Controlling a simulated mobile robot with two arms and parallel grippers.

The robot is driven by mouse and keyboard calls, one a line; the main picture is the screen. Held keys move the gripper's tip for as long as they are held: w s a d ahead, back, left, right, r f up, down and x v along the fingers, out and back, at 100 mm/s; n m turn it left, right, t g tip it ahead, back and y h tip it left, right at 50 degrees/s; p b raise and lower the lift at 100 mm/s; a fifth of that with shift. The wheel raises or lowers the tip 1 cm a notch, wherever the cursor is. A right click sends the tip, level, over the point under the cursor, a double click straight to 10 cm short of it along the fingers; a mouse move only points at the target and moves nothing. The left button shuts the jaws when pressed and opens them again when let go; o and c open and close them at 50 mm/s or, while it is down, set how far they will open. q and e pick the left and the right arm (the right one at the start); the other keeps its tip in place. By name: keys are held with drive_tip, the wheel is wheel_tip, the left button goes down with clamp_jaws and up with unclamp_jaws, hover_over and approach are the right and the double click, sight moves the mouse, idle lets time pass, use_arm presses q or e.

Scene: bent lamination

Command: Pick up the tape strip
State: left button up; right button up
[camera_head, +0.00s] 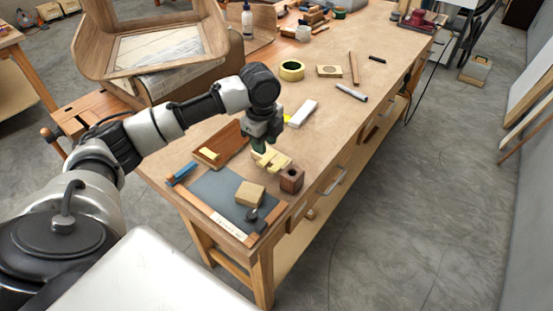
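A small pale yellow strip (209,153), which looks like the tape strip, lies on the brown wooden tray (232,143) on the workbench. My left gripper (269,160) points down to the right of the tray, near a dark wooden block with a hole (291,179). Pale yellow parts show at its fingertips; I cannot tell whether they are its fingers or something held, nor whether it is open or shut. My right gripper is not in view.
A grey mat (215,190) holds a light wood block (249,194) and a dark small tool (252,214). A blue item (184,172) lies at the left edge. A white block (303,113) and a marker (351,92) lie behind the gripper. A bent wooden form fills the back left.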

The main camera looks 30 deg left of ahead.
sight(278, 163)
use_arm(q)
drive_tip(key=f, duration=0.2)
drive_tip(key=f+p, duration=0.1)
drive_tip(key=f, duration=0.5)
drive_tip(key=shift+w+d+f+p, duration=0.2)
drive_tip(key=shift+w+p, duration=0.15)
drive_tip(key=shift+w, duration=0.05)
drive_tip(key=shift+f, duration=0.55)
clamp_jaws()
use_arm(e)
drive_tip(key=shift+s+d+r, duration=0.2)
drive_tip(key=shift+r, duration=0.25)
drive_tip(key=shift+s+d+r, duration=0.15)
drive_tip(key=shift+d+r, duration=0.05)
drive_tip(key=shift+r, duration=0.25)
